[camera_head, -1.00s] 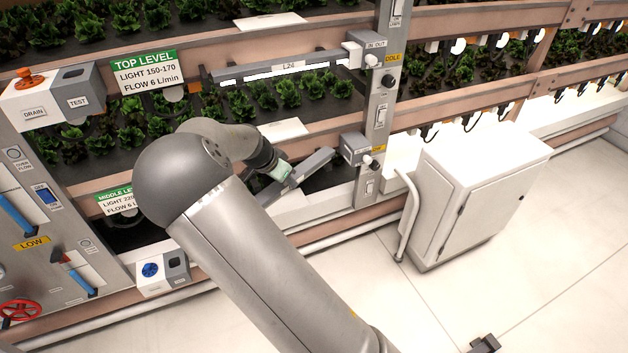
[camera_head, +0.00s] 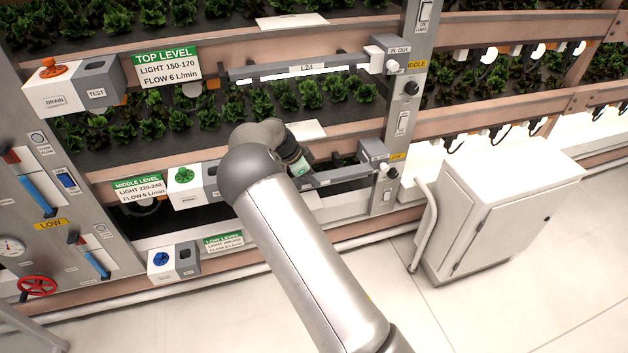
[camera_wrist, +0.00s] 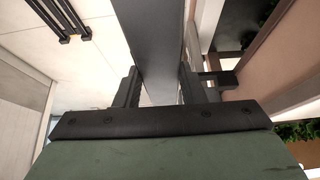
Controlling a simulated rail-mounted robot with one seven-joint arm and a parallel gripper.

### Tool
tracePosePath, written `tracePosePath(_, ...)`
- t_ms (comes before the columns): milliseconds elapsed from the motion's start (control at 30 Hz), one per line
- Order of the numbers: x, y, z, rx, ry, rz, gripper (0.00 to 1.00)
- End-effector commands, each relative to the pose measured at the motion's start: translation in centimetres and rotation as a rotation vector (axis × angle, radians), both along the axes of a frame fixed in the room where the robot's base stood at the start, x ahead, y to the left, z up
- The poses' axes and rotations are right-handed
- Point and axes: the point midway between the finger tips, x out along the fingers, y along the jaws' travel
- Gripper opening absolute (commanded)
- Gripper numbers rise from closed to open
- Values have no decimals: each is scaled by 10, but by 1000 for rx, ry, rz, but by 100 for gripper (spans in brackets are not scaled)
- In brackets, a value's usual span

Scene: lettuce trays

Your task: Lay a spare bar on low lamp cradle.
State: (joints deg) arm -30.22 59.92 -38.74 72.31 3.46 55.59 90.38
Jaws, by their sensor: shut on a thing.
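My gripper (camera_wrist: 158,84) is shut on a long grey bar (camera_wrist: 160,35), which runs between its two fingers in the wrist view. In the head view the bar (camera_head: 338,175) lies nearly level along the lower shelf. Its right end is close to the grey socket box (camera_head: 372,150) of the low lamp cradle on the post. I cannot tell whether the bar touches the cradle or hangs just above it. My wrist and arm hide its left end and the left part of the cradle.
Another lamp bar marked L24 (camera_head: 305,68) is lit in the cradle above. A white cabinet (camera_head: 500,205) with a bent pipe (camera_head: 425,225) stands right of the post (camera_head: 405,110). Lettuce trays fill the shelves above. The floor in front is clear.

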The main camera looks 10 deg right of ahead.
Motion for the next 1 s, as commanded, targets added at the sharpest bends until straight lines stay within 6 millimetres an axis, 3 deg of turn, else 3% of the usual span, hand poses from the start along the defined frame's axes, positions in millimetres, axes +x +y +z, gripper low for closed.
tracePosePath(700,72,6,-2,-1,-2,2,2)
tracePosePath(1000,75,8,-20,1,1,1,2)
